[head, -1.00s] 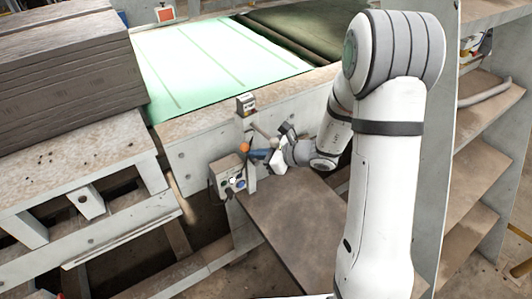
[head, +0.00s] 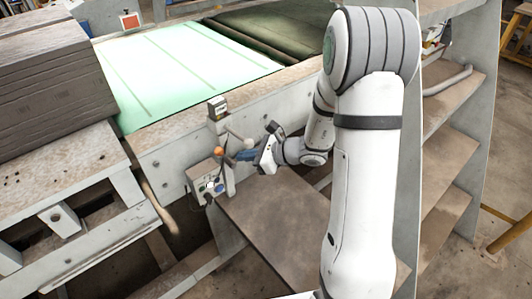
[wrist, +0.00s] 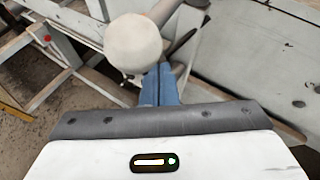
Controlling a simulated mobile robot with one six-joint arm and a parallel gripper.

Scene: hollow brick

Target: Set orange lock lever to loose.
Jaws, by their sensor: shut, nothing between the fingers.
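The orange ball knob of the lock lever (head: 218,152) shows in the head view, beside an upright grey post on the machine's side. My gripper (head: 238,155) is just right of the knob, its blue fingers shut and pointing left towards it. A small gap seems to lie between them. A pale ball knob of another lever (head: 248,143) is just above the fingers. In the wrist view this pale knob (wrist: 133,43) looms large next to the shut blue fingertips (wrist: 160,70).
A grey control box (head: 207,180) with a blue button hangs below the orange knob. A small labelled box (head: 217,107) tops the post. A brown board (head: 275,215) lies below my gripper. A stack of dark boards (head: 45,85) stands at left.

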